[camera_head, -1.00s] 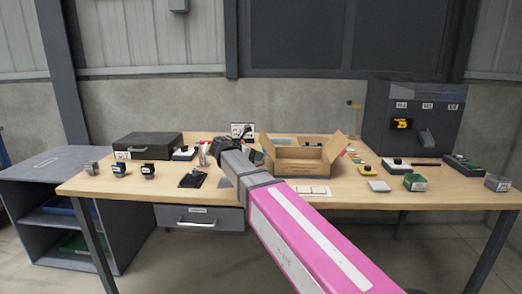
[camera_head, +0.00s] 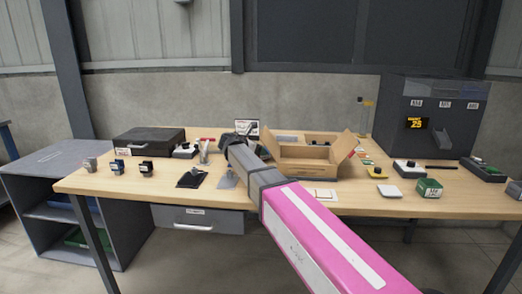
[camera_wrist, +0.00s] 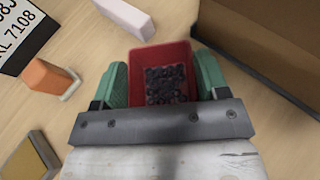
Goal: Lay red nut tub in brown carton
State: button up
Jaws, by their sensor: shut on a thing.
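The red nut tub (camera_wrist: 162,56) shows in the wrist view, open at the top with dark nuts inside. My gripper (camera_wrist: 164,82) is shut on it, one green finger on each side. In the head view my gripper is hidden behind my arm, and I cannot make out the tub there. The brown carton (camera_head: 298,162) stands open on the table in the head view, its flaps spread, just right of my arm's end. In the wrist view the carton's edge (camera_wrist: 262,57) lies to the right of the tub, apart from it.
In the wrist view a pale pink block (camera_wrist: 126,17), an orange block (camera_wrist: 46,77) and a printed sign (camera_wrist: 22,36) lie to the left. A dark case (camera_head: 149,142) is at the table's left, and a grey machine (camera_head: 430,115) stands at the right.

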jog(key=shift+f, duration=0.2)
jog(key=o, duration=0.9)
jog(key=shift+f, duration=0.1)
